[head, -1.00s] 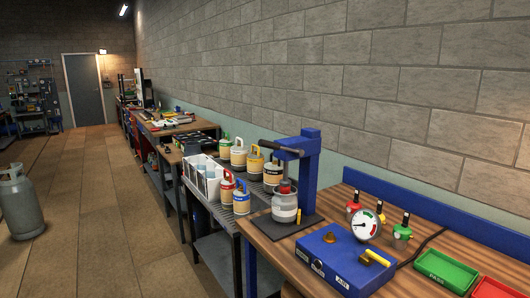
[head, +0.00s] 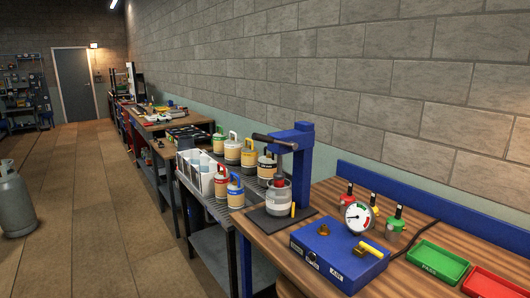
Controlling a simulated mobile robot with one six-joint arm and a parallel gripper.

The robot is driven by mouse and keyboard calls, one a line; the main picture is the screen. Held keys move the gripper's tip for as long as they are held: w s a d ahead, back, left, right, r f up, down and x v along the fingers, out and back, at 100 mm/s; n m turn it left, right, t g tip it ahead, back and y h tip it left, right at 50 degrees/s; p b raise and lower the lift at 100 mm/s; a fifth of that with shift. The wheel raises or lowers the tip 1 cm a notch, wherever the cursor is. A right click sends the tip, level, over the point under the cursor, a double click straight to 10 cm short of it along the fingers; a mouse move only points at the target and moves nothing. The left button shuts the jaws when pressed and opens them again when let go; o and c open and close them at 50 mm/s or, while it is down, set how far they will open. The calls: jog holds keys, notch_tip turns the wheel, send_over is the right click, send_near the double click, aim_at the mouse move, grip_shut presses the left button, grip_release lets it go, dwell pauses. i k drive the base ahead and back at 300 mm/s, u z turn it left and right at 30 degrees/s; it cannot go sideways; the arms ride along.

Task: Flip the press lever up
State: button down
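The blue press (head: 303,172) stands on a dark base plate at the left end of the wooden bench. Its dark press lever (head: 273,142) sticks out to the left from the top of the frame, close to level and tipped slightly up at its free end. A grey canister (head: 278,199) with a red top stands upright under the press head. A small yellow piece shows beside the canister. My gripper is not in view.
A blue box (head: 338,252) with a gauge (head: 358,218) stands right of the press. Green (head: 437,262) and red (head: 497,284) trays lie further right. Several gas canisters stand on the rack to the left. A grey cylinder (head: 14,203) stands on the floor, with open floor between.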

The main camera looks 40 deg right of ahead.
aim_at(255, 137)
jog(key=z, duration=0.55)
jog(key=k, duration=0.85)
jog(key=u, duration=1)
jog(key=i, duration=1)
jog(key=u, duration=0.05)
